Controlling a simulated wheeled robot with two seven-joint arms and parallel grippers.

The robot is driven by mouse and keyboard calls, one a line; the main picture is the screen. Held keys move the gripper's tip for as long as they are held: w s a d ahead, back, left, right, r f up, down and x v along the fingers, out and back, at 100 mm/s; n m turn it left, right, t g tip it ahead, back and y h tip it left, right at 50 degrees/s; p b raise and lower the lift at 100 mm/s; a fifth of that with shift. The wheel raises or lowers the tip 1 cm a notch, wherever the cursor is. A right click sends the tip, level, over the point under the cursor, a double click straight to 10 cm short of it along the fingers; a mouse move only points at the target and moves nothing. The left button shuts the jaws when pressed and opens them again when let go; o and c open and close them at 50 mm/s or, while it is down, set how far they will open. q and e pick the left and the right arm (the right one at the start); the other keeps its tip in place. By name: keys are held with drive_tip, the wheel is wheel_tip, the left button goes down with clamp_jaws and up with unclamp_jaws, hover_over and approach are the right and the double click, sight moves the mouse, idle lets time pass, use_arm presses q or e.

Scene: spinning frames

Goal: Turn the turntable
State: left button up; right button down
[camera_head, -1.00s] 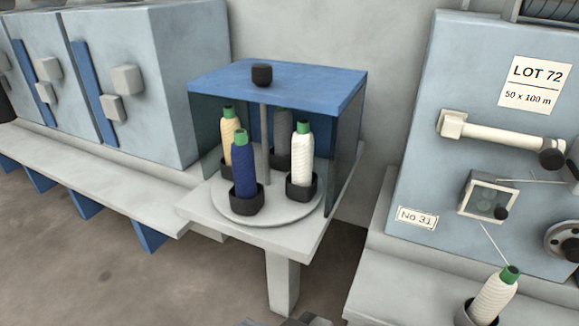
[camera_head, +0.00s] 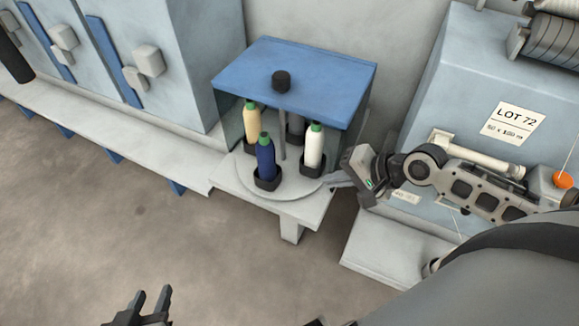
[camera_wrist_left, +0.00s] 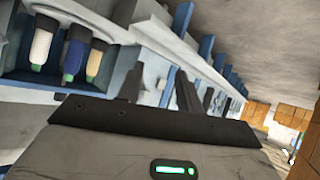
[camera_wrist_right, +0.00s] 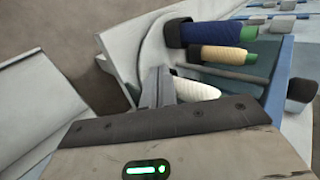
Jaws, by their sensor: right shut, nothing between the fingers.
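The turntable (camera_head: 296,192) is a round light grey disc on a small stand under a blue canopy (camera_head: 300,72). My left gripper (camera_head: 150,303) is open and empty, low over the floor.
A blue-grey machine (camera_head: 450,90) with a "LOT 72" label stands right of the turntable, behind my right arm. Grey cabinets (camera_head: 170,60) on a long ledge (camera_head: 120,142) stand to the left. A black knob (camera_head: 281,81) tops the canopy. The floor in front is clear.

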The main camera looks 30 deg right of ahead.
sight(278, 181)
drive_tip(key=b+x, duration=0.1)
drive_tip(key=x, duration=0.7)
drive_tip(key=shift+w+a+f+b, duration=0.2)
drive_tip(key=shift+f+b, duration=0.1)
drive_tip(key=shift+b, duration=0.1)
drive_tip(key=w+a, duration=0.2)
drive_tip(key=shift+w+f, duration=0.2)
drive_tip(key=shift+w, duration=0.2)
drive_tip(key=shift+w+a, duration=0.4)
